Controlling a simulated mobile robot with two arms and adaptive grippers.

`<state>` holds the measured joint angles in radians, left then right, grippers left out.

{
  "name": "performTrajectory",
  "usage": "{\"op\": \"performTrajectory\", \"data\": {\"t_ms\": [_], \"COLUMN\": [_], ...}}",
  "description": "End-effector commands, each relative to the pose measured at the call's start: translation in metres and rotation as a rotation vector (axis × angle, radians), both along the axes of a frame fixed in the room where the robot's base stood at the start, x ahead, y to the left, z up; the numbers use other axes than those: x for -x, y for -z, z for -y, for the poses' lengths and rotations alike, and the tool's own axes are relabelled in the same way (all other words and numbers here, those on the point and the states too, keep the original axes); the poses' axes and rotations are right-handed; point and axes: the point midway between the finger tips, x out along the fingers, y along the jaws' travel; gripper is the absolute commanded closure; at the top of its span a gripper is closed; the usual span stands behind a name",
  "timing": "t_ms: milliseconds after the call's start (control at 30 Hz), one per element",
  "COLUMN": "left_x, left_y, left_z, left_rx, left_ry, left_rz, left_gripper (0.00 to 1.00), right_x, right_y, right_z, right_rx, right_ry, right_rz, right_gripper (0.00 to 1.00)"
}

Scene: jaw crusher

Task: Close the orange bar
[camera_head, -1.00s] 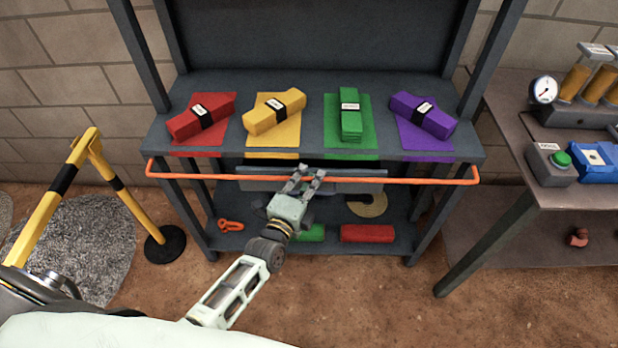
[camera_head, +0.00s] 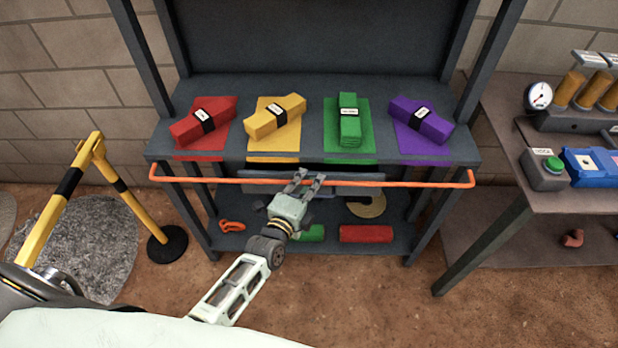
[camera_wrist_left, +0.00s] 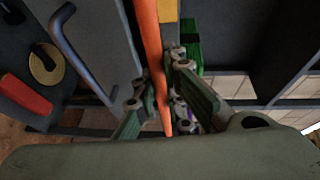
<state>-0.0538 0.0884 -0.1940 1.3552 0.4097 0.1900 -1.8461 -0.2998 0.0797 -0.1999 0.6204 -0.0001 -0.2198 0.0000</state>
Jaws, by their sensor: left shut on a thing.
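The orange bar (camera_head: 400,181) runs level across the front of the grey workbench, just below the tabletop's front edge. Its ends bend back toward the bench at both sides. My left gripper (camera_head: 307,182) is at the bar's middle, with its fingers around it. In the left wrist view the bar (camera_wrist_left: 151,60) passes between the two fingers of my left gripper (camera_wrist_left: 160,100), and the gripper is shut on it. My right gripper shows in neither view.
The bench top (camera_head: 225,92) holds red, yellow, green and purple bundles on matching mats. A drawer (camera_head: 350,187) sits behind the bar. A yellow-black barrier (camera_head: 65,185) stands at left. A second table (camera_head: 510,140) with a gauge and green button stands at right.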

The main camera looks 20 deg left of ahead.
Motion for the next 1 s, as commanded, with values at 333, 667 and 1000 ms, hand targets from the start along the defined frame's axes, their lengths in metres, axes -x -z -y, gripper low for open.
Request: {"op": "performTrajectory", "data": {"t_ms": [333, 667, 1000], "left_x": [-0.001, -0.004, -0.013], "left_y": [-0.023, -0.034, -0.042], "left_z": [0.0, -0.002, -0.007], "left_rx": [0.051, 0.115, 0.198], "left_ry": [-0.001, 0.0, -0.001], "left_rz": [-0.188, -0.418, -0.72], "left_gripper": [1.0, 1.0, 1.0], "right_x": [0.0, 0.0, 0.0], "right_y": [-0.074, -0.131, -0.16], "right_z": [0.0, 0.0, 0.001], "right_rx": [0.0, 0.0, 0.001], "right_ry": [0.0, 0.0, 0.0], "right_rz": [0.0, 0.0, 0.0], "right_gripper": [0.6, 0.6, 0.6]}}
